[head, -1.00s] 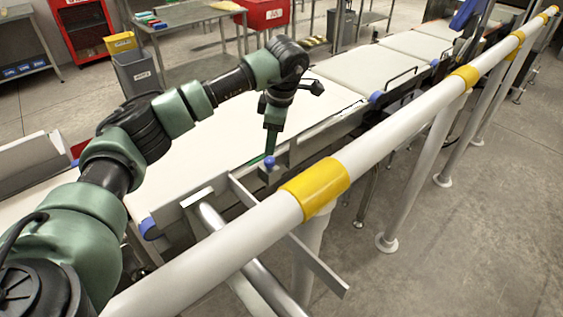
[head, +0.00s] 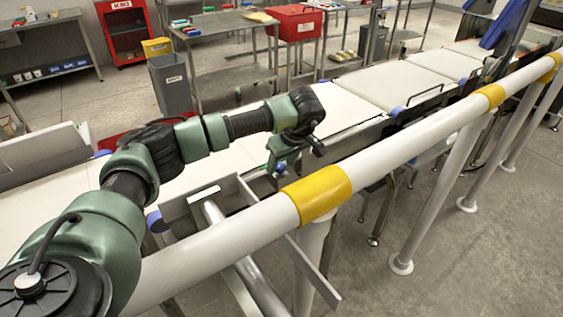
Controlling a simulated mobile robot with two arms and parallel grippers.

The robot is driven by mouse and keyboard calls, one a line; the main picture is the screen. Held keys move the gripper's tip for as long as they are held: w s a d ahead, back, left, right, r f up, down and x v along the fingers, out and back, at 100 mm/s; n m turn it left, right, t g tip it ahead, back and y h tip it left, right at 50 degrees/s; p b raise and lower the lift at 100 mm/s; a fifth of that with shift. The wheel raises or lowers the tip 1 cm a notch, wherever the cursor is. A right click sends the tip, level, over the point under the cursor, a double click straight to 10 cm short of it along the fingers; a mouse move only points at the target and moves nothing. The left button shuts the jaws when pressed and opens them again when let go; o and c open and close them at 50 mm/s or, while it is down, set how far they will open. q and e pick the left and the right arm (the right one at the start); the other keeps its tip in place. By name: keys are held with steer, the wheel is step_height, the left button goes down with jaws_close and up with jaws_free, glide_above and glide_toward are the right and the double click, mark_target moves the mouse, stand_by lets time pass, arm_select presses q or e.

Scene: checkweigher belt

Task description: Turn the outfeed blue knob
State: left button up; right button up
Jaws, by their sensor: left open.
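A small round blue knob (head: 281,167) sits on the near side of the white conveyor, just behind the yellow-banded rail. My left gripper (head: 276,164) points down right at this knob, with its jaws open. The fingers are small and partly hidden by the wrist, so I cannot tell whether they touch the knob. Other blue knobs show along the conveyor side, one at the near left end (head: 153,217) and one farther right (head: 397,111). No label shows which is the outfeed knob. My right gripper is not in view.
A thick grey guard rail (head: 400,147) with yellow bands (head: 317,191) runs diagonally in front of the conveyor belt (head: 345,107), and my left arm reaches past it. A grey bin (head: 172,85) and a work table (head: 222,22) stand behind.

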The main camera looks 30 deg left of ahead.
arm_select(q)
steer(key=shift+f, duration=0.15)
jaws_close()
steer(key=shift+n, duration=0.3)
steer(key=n, duration=0.1)
steer(key=n+g, duration=0.1)
steer(key=n, duration=0.1)
steer(key=shift+w+n+g, duration=0.2)
steer(key=shift+n+g, duration=0.1)
steer(key=shift+w+n+g, duration=0.1)
steer(key=shift+n+g, duration=0.8)
steer(key=shift+n, duration=1.4)
jaws_free()
